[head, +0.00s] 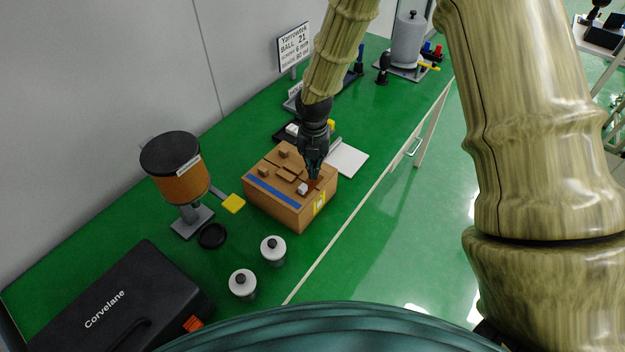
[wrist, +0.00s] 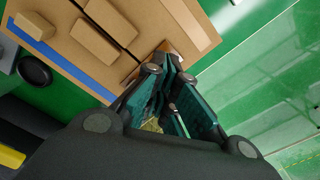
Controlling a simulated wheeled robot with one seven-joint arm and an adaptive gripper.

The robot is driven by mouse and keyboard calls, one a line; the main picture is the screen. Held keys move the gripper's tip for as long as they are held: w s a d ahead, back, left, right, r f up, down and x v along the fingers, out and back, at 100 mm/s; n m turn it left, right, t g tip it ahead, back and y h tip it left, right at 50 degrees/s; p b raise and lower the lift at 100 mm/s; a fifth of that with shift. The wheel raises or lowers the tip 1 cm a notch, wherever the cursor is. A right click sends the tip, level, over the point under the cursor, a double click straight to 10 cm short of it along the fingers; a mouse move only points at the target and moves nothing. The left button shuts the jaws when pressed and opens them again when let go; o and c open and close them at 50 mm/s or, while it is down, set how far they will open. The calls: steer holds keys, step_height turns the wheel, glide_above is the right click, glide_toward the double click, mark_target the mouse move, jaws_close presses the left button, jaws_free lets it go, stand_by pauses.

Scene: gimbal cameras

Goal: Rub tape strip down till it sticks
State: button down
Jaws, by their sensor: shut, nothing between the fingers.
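A brown box-like block (head: 279,212) stands on the green table, with several small brown blocks on its top. A blue strip (head: 274,192) runs along the left part of its top; the strip also shows in the wrist view (wrist: 62,54). A tan strip (wrist: 192,22) lies on the top near one edge in the wrist view. My gripper (head: 313,176) is shut and empty, with its tips down at the near right part of the box top. In the wrist view my gripper (wrist: 168,62) covers part of the top, and I cannot tell whether the tips touch it.
An orange hopper with a dark lid (head: 181,168) stands left of the box, beside a yellow paddle (head: 233,203). Two white-lidded jars (head: 273,249) stand in front. A black case (head: 110,305) fills the near left. A white sheet (head: 347,160) lies behind the box.

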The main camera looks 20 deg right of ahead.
step_height(320, 180, up, 5)
steer(key=p, duration=0.3)
stand_by(0.4)
stand_by(0.4)
